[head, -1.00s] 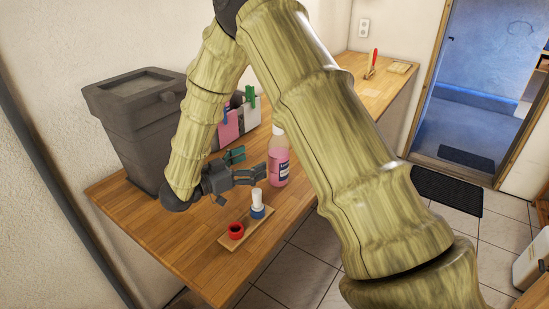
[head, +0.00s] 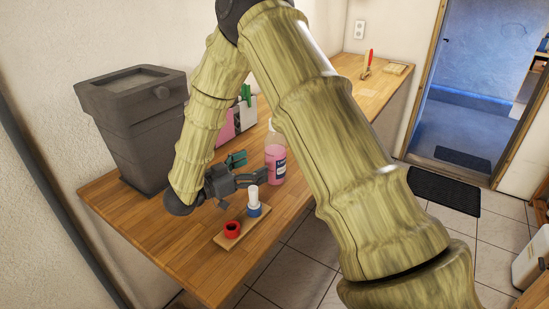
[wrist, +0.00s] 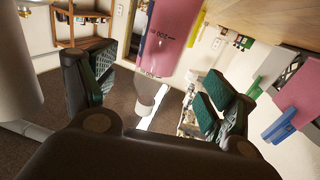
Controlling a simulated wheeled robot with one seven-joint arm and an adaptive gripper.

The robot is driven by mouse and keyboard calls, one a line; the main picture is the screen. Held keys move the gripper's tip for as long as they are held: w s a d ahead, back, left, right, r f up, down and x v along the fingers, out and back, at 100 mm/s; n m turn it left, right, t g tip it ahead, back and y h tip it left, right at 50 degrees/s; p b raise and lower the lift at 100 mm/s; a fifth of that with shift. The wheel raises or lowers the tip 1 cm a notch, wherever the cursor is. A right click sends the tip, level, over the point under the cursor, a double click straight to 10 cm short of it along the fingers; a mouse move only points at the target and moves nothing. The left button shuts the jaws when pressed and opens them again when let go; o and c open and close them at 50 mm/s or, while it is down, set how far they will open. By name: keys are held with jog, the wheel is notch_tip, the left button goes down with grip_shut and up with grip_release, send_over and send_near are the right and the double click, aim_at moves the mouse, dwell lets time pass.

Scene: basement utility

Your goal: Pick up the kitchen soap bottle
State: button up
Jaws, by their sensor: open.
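The soap bottle (head: 275,166) is clear with pink liquid and a dark and white label, and stands upright on the wooden worktop in the head view. In the wrist view the bottle (wrist: 172,35) shows upside down, lined up with the gap between the fingers. My gripper (head: 249,168) is open, low over the worktop just left of the bottle. Its green-padded fingers (wrist: 155,95) stand apart with nothing clamped between them. Whether a finger touches the bottle I cannot tell.
A small wooden board (head: 241,228) with a red ring (head: 232,229) and a white-and-blue item (head: 254,203) lies just in front of my gripper. A grey bin (head: 135,120) stands at the left. A pink-and-white holder (head: 242,117) stands behind the bottle. The front-left worktop is clear.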

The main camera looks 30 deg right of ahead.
aim_at(267, 159)
jog(key=d+p, duration=0.1)
jog(key=d, duration=0.4)
jog(key=shift+w+p, duration=0.2)
jog(key=shift+p, duration=0.15)
jog(key=d, duration=0.1)
jog(key=d+p, duration=0.1)
jog(key=d, duration=0.2)
jog(key=shift+w+f, duration=0.15)
jog(key=shift+w, duration=0.1)
jog(key=shift+a, duration=0.1)
jog(key=shift+c, duration=0.3)
jog(key=c, duration=1.4)
